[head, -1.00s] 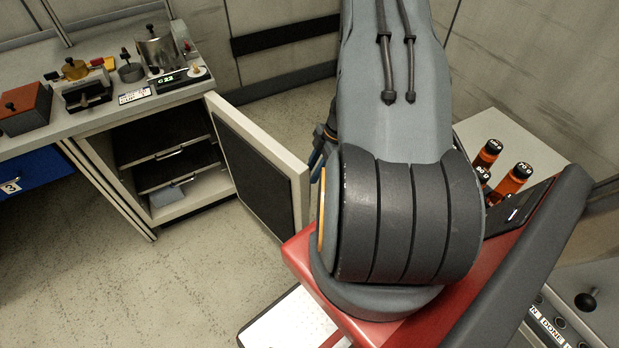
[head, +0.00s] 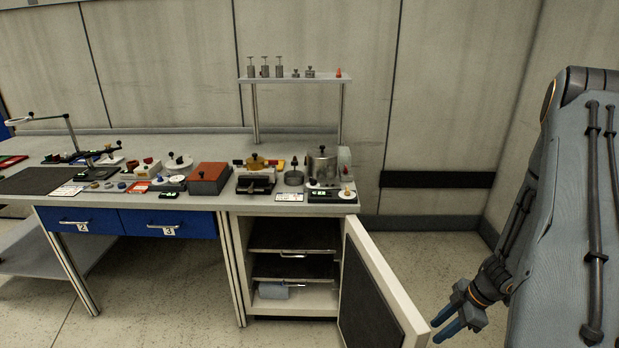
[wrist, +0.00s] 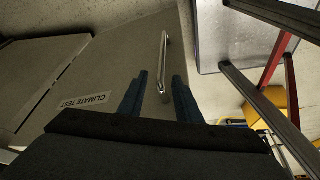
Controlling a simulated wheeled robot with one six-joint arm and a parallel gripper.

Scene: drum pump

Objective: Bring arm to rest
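My gripper (head: 448,319) hangs at the lower right in the head view, beside the open cabinet door (head: 408,318), with its blue fingers apart. In the wrist view my gripper (wrist: 158,98) has its two fingers spread, with the bar handle (wrist: 163,65) of the door marked "CLIMATE TEST" showing between and beyond them. I cannot tell whether a finger touches the handle. Nothing is clearly held. My arm runs up along the right edge of the head view.
The cabinet (head: 240,270) under the bench stands open, with dark shelves inside. The bench top (head: 205,202) carries several devices. Two blue drawers (head: 165,222) are at left. A small shelf (head: 293,80) stands at the back. The floor in front of the bench is clear.

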